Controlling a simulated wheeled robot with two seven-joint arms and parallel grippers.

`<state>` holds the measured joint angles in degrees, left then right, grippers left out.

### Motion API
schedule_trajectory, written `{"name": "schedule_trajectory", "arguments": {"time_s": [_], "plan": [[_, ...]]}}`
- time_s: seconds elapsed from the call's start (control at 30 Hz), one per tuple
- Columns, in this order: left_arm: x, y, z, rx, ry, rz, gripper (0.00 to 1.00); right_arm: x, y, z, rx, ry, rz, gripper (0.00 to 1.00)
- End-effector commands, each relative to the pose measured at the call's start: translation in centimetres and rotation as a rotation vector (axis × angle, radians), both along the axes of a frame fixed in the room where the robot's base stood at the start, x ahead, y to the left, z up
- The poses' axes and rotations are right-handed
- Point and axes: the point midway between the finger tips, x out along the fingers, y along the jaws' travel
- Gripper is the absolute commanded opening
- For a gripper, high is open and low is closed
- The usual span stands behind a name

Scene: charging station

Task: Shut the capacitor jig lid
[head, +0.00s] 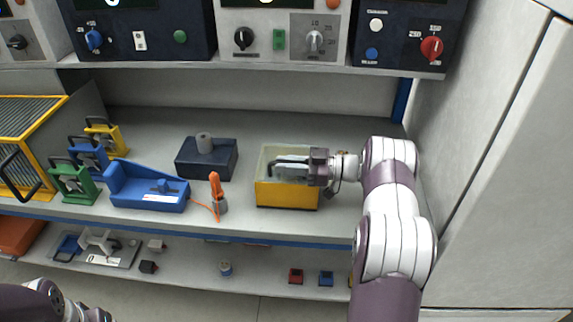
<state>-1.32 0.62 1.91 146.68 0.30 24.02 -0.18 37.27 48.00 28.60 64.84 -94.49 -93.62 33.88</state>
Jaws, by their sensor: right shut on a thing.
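The yellow box (286,194) with a pale rim, which looks like the capacitor jig, stands on the shelf right of centre. A dark handle-like bar (290,160) lies across its top and seems to belong to the lid; how far the lid is open is hard to tell. My right gripper (314,168) comes in from the right at the box's upper right side, shut on what appears to be the lid. Its fingers hide part of the box's right rim. Part of my left arm shows at the lower left, but its gripper is not in view.
Left of the box stand an orange-handled tool (215,192) with a cord, a dark block (206,160) and a blue cradle (148,190). Instrument panels hang above the shelf (270,118). A pale wall (490,130) closes the right side.

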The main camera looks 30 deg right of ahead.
Motion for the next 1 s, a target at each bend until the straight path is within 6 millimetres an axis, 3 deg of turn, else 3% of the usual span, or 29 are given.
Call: {"name": "schedule_trajectory", "arguments": {"time_s": [0.1,0.13,0.2,0.47,0.57,1.0], "plan": [[0.0,0.0,0.0,0.000,0.000,0.000,0.75,-0.1,0.0,-0.2,0.001,0.005,-0.001,0.00],[0.0,0.0,0.0,0.000,0.000,0.000,0.75,-0.1,0.0,-0.2,0.001,0.005,-0.001,0.22],[0.0,0.0,0.0,0.000,0.000,0.000,0.75,-0.1,0.0,-0.2,0.001,0.005,-0.001,0.38],[0.0,0.0,-0.1,0.000,0.000,0.000,0.75,-0.1,-0.1,-0.2,0.001,0.003,-0.001,0.38],[0.0,0.0,-0.3,0.000,0.000,0.000,0.75,-0.5,-0.9,-0.3,0.001,0.003,-0.003,0.38],[0.0,0.0,-2.0,0.000,0.000,0.000,0.75,-6.0,-9.9,-0.4,0.001,0.003,-0.004,0.38]]}}
